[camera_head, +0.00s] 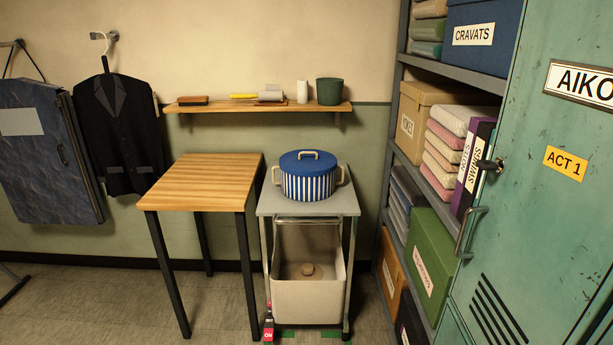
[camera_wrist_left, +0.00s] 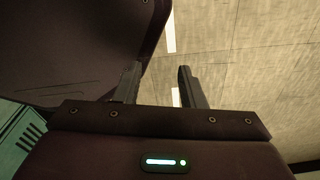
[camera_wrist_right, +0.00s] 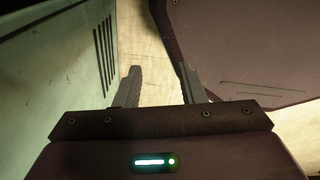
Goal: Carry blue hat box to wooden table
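The blue hat box (camera_head: 308,176) is round, with a blue lid, blue and white striped sides and a handle on each side. It stands upright on the grey top of a small wheeled cart (camera_head: 330,207). The wooden table (camera_head: 205,180) is left of the cart, its striped wooden top bare, on dark legs. My left gripper (camera_wrist_left: 160,84) shows only in its own wrist view, fingers apart with nothing between them, above the floor. My right gripper (camera_wrist_right: 163,86) shows only in its own wrist view, fingers apart and empty, near a green locker side.
A wall shelf (camera_head: 260,106) with small items and a dark green pot hangs above the table and cart. A loaded shelving unit (camera_head: 400,150) and a green locker (camera_head: 550,190) stand on the right. A garment bag (camera_head: 45,150) and dark jacket (camera_head: 122,135) hang on the left.

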